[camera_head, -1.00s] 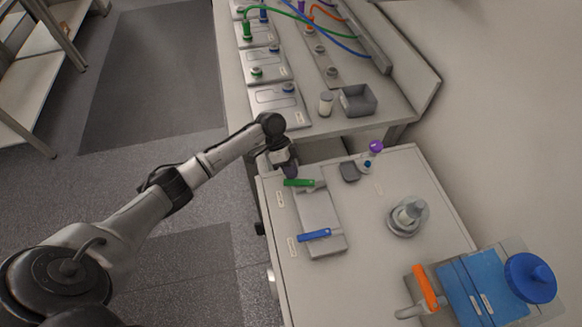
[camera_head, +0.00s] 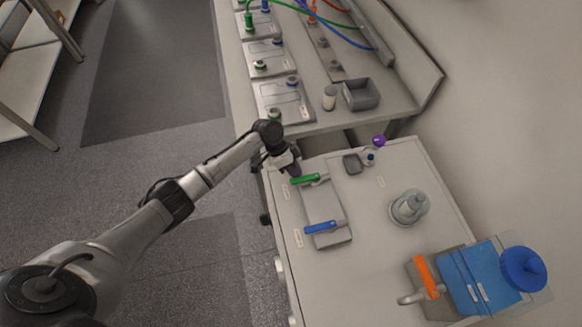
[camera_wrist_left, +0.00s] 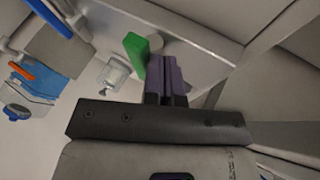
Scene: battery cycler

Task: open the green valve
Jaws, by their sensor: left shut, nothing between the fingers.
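The green valve handle (camera_head: 305,179) is at the far end of a grey manifold block (camera_head: 320,205) on the near bench. It lies crosswise to the block's length. My left gripper (camera_head: 295,170) is at the handle's left end, by the bench's far left corner. In the left wrist view the green handle (camera_wrist_left: 136,52) stands right beside the shut purple fingers (camera_wrist_left: 164,75). They look very close; I cannot tell whether they touch. Nothing is between the fingers. My right gripper does not show in either view.
A blue handle (camera_head: 320,227) sits at the block's near end. An orange handle (camera_head: 427,277), a blue box (camera_head: 472,283) and a glass vessel (camera_head: 409,207) stand to the right. The far bench (camera_head: 415,118) holds cell plates and cables.

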